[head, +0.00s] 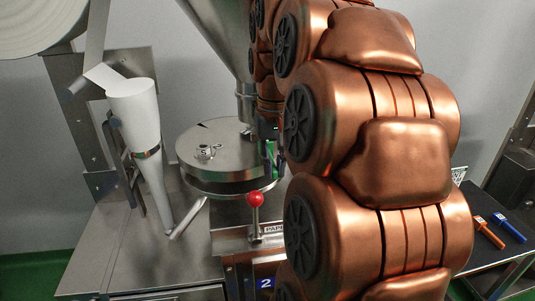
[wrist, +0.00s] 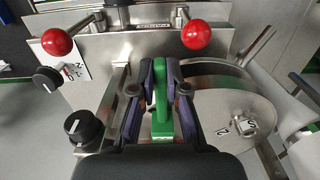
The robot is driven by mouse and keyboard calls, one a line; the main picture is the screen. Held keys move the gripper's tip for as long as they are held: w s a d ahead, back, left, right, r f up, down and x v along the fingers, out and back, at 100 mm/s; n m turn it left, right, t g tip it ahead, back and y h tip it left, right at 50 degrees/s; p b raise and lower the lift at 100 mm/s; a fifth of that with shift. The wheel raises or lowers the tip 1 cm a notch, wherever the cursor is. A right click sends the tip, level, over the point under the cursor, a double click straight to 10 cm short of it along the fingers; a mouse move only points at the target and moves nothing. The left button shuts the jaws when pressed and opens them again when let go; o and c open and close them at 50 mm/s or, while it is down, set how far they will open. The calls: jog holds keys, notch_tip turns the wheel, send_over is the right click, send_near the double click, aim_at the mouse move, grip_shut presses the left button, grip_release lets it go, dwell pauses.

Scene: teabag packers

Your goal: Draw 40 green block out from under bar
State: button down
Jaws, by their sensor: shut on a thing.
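My gripper (wrist: 159,72) is shut on a green block (wrist: 160,122) in the wrist view, with a dark purple pad on each side of it. The block is long, with a narrower stem toward the far end and a wider near part. No number is readable on it. In the head view, a strip of the green block (head: 271,160) shows beside the round steel housing, and my copper arm hides most of the gripper. I cannot clearly make out the bar or whether the block is still under it.
Red ball-topped levers (wrist: 194,35) stand on the steel plate beyond the gripper. Black knobs (wrist: 84,127) are at left, a steel disc (wrist: 228,115) at right. In the head view, an orange block (head: 490,232) and a blue block (head: 510,227) lie on a dark table.

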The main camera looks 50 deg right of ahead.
jog(key=shift+s+a, duration=0.1)
jog(key=shift+s, duration=0.05)
dwell(0.3)
jog(key=s+a+b, duration=0.2)
jog(key=s+a, duration=0.2)
jog(key=s, duration=0.1)
jog(key=shift+s+a+b, duration=0.15)
jog(key=shift+s+b, duration=0.2)
dwell(1.0)
jog(key=shift+s+a, duration=0.1)
jog(key=s+a+r, duration=0.3)
jog(key=s, duration=0.1)
jog(key=shift+s+a, duration=0.2)
jog(key=shift+s, duration=0.1)
dwell(0.7)
